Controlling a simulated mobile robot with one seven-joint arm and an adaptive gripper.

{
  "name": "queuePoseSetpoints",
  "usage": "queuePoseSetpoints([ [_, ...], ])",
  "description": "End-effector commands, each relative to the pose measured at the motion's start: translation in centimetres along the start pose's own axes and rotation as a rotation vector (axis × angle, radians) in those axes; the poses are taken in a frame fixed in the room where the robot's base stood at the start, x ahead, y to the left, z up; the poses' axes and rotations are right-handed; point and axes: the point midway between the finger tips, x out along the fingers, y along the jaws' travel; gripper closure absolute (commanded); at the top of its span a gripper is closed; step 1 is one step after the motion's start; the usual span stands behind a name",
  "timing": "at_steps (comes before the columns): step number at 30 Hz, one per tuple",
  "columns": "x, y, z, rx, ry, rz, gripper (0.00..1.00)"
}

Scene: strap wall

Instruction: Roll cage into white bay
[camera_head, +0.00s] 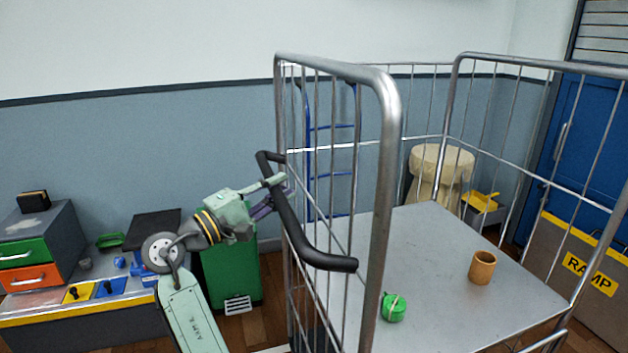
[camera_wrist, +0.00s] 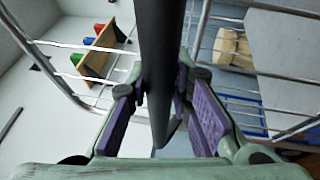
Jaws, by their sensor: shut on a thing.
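The roll cage (camera_head: 384,200) is a grey metal cage with tall barred sides and a flat deck, filling the middle and right of the head view. Its black handle (camera_head: 290,222) runs down the near left side. My gripper (camera_head: 265,206) is shut on this handle, with purple finger pads on either side of it. In the wrist view the black bar (camera_wrist: 160,55) passes between the fingers (camera_wrist: 164,100). A green strap roll (camera_head: 394,307) and a brown cup (camera_head: 482,267) stand on the deck. A short white strip (camera_head: 272,349) shows on the floor at the bottom edge; whether it marks the white bay I cannot tell.
A grey ramp board (camera_head: 588,290) leans before a blue door (camera_head: 568,140) at right. A green bin (camera_head: 230,275) and a bench with drawers (camera_head: 40,250) stand at left.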

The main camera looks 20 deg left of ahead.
Motion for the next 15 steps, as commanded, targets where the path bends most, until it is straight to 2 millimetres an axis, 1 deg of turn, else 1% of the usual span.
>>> queuePoseSetpoints([
  [1,-1.3,0.3,-0.6,0.001,0.003,-0.001,1.0],
  [6,-4.5,1.0,-1.9,0.0,0.002,-0.001,1.0],
  [9,-5.9,1.3,-2.4,0.001,0.001,-0.002,1.0],
  [15,-7.6,1.6,-3.2,0.0,0.0,-0.002,1.0],
])
